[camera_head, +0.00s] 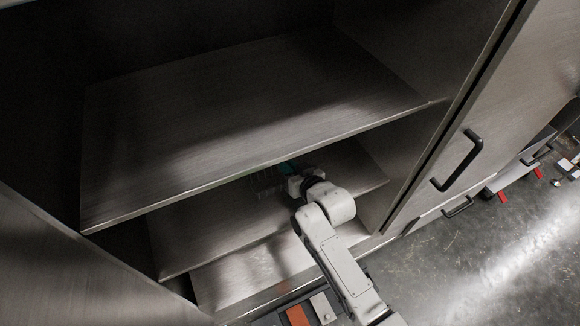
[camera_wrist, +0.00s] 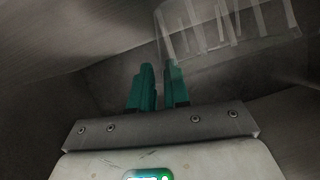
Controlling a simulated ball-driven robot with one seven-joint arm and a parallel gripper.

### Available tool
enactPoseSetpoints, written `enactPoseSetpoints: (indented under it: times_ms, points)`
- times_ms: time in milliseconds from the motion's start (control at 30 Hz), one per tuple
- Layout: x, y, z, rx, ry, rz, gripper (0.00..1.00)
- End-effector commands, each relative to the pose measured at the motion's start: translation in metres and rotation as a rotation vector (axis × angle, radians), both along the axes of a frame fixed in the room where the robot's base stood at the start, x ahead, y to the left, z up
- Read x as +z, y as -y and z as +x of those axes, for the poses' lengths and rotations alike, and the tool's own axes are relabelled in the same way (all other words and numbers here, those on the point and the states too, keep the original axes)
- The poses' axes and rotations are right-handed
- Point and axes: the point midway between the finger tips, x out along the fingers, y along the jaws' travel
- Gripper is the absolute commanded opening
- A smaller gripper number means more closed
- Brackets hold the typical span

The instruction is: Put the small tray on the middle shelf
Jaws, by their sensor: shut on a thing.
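The small tray is a clear, see-through clamshell. It shows faintly in the head view (camera_head: 267,181), and its ribbed wall is at the upper right of the wrist view (camera_wrist: 225,28). My gripper (camera_head: 288,168) reaches in between the top visible shelf and the middle shelf (camera_head: 210,225). Its teal fingers (camera_wrist: 159,70) are close together, shut on the tray's near edge. The tray is over the right part of the middle shelf; whether it touches the surface I cannot tell. Its far side is partly under the upper shelf's edge.
The upper shelf (camera_head: 240,110) is bare and hangs close above my gripper. A lower shelf (camera_head: 255,275) lies beneath. The cabinet's right wall and a door with a black handle (camera_head: 457,160) stand to the right. The left part of the middle shelf looks clear.

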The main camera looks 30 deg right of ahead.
Motion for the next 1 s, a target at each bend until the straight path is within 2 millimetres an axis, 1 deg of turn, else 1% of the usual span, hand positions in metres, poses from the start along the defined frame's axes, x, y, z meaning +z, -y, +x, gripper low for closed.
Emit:
enactPoseSetpoints:
  times_ms: [200,333,367,600,800,933,1000]
  points:
    - [0.0000,0.0000,0.0002,0.000,0.001,0.000,0.00]
    - [-0.0043,-0.0001,0.0001,0.000,0.001,0.000,0.00]
    - [-0.0026,-0.0001,0.0001,0.000,0.001,0.000,0.19]
    - [-0.0023,-0.0001,0.0001,0.000,0.001,0.000,0.42]
    - [-0.0022,-0.0001,0.0001,0.000,0.000,0.000,0.42]
    - [0.0031,-0.0001,0.0002,0.000,0.001,0.000,0.42]
    - [0.0029,0.0006,-0.0063,-0.001,0.001,0.001,0.42]
